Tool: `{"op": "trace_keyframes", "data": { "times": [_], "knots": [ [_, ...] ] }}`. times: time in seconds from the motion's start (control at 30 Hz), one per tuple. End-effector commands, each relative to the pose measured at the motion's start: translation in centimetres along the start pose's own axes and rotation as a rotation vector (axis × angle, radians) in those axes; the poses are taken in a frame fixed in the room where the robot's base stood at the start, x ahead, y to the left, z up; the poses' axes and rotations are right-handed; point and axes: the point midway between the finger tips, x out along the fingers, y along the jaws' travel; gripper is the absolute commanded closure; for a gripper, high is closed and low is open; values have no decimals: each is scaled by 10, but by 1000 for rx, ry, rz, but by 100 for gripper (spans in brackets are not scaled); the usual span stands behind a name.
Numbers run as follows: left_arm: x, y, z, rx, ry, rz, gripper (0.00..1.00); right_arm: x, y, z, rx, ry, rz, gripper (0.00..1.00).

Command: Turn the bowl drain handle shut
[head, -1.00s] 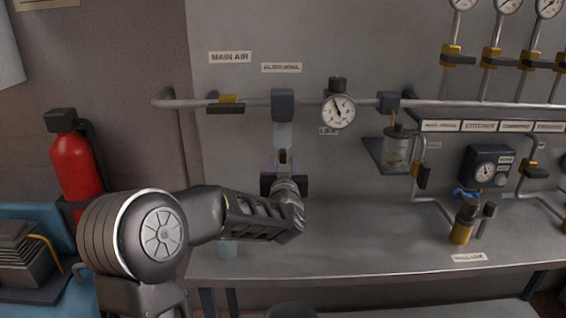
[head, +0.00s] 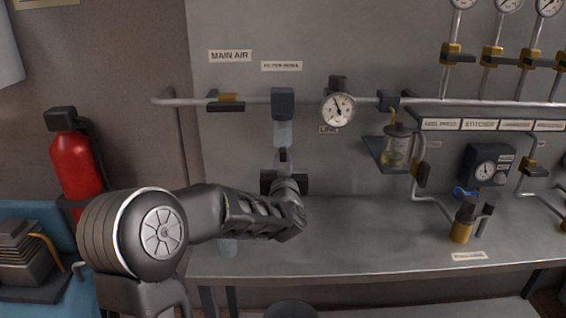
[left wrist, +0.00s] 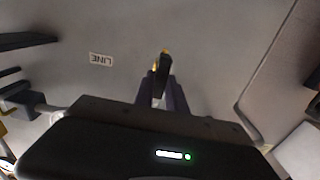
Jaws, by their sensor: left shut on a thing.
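The filter bowl (head: 283,132) hangs clear and upright under its dark filter head on the grey pipe. My left gripper (head: 284,158) is directly below the bowl, reaching up to its underside. In the left wrist view, my left gripper (left wrist: 161,92) is shut on the drain handle (left wrist: 164,62), a small dark piece with yellow at its ends that stands up between the fingertips. In the head view the fingers and wrist mostly hide the handle, so its exact angle cannot be told there. My right gripper is not in view.
A round gauge (head: 338,109) and a second bowl (head: 395,150) are right of the filter. A main air valve handle (head: 226,107) is on the pipe to the left. The bench (head: 350,235) below is mostly bare. A red extinguisher (head: 75,165) stands at far left.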

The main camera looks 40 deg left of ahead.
Motion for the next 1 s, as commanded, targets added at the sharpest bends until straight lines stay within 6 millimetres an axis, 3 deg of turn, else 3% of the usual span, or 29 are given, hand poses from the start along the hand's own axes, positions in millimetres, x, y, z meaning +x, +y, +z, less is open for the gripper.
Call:
{"op": "trace_keyframes", "data": {
  "times": [0.47, 1.0],
  "knots": [
    [0, 1, -1, 92, 0, 1, 100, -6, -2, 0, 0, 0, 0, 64],
    [0, 4, -2, 528, 0, 2, 100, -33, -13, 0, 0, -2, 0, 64]
  ]
}}
